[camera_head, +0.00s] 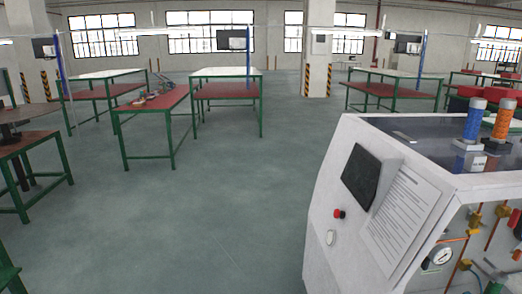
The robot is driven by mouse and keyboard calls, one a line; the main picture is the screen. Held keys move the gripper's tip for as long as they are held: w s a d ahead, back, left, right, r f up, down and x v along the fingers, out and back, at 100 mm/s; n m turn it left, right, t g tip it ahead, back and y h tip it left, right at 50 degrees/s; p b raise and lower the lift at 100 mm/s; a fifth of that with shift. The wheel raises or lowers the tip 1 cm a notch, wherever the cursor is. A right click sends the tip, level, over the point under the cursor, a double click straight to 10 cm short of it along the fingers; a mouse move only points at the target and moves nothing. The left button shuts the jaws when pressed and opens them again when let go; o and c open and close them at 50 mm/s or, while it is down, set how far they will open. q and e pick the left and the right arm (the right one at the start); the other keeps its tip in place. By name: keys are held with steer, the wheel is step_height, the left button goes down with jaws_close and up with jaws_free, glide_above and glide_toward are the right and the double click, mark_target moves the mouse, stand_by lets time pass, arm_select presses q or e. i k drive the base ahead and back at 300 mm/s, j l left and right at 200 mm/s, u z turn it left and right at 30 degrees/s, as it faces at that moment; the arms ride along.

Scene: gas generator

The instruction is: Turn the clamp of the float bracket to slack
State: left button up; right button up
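A white cabinet-like machine (330,190), which looks like the gas generator, stands at the right and is cut off by the frame edge. Its side has a dark screen (361,177), a red button (339,214) and a printed sheet (401,222). Its front shows a pressure gauge (441,254), copper-coloured pipes and brass fittings. A blue cylinder (475,120) and an orange cylinder (503,118) stand upright on its top. I cannot make out the float bracket or its clamp. Neither of my grippers is in view.
Green-framed workbenches stand to the left and behind, one red-topped bench (150,104) bearing small items. A brown-topped bench (30,143) is at the left edge. A pillar (318,50) stands at the back. The grey floor (215,215) between benches and machine is clear.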

mark_target(425, 265)
steer(key=k+l+z, duration=0.2)
steer(key=z, duration=0.25)
steer(key=k+l+z, duration=0.1)
steer(key=l+z, duration=0.3)
steer(key=i+l+u, duration=0.1)
steer(key=l, duration=0.6)
steer(key=i+l+u, duration=0.1)
steer(key=l, duration=0.6)
steer(key=i+l+u, duration=0.1)
steer(key=l, duration=0.6)
steer(key=i+l+u, duration=0.1)
steer(key=l, duration=0.6)
steer(key=i+l, duration=0.15)
steer(key=i, duration=0.2)
steer(key=i+l+u, duration=0.1)
steer(key=i, duration=0.25)
steer(key=i+l, duration=0.25)
steer(key=i, duration=0.15)
